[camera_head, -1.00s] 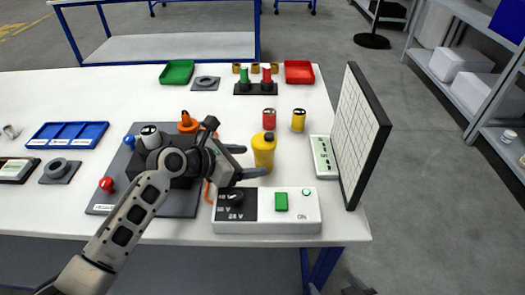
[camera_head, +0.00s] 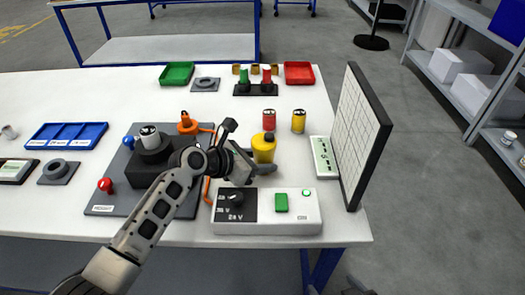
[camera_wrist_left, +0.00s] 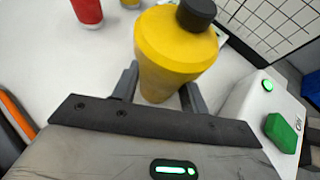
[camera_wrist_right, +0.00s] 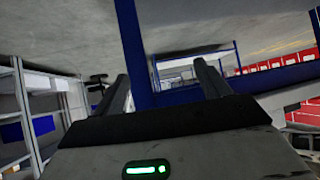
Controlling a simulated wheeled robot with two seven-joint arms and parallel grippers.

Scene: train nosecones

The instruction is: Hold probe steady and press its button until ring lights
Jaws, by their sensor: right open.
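A yellow bottle-like piece with a dark cap (camera_head: 264,149) stands upright on the table behind the white control box. My left gripper (camera_wrist_left: 160,85) is at its lower part, one finger on each side, apparently touching it. An orange piece (camera_head: 187,124) with an orange cable stands on the grey mat and may be the probe; I see no button on it. The control box (camera_head: 300,222) has a dial, a green button (camera_head: 281,202) and a ring (camera_head: 306,192) that glows green. My right gripper (camera_wrist_right: 163,75) is open and empty, away from these objects.
A black-framed white grid panel (camera_head: 362,135) stands at the table's right edge. Red (camera_head: 269,121) and yellow (camera_head: 298,121) cylinders stand behind the bottle. A dark block (camera_head: 150,170) and a red knob (camera_head: 105,185) sit on the mat. The table's back left is clear.

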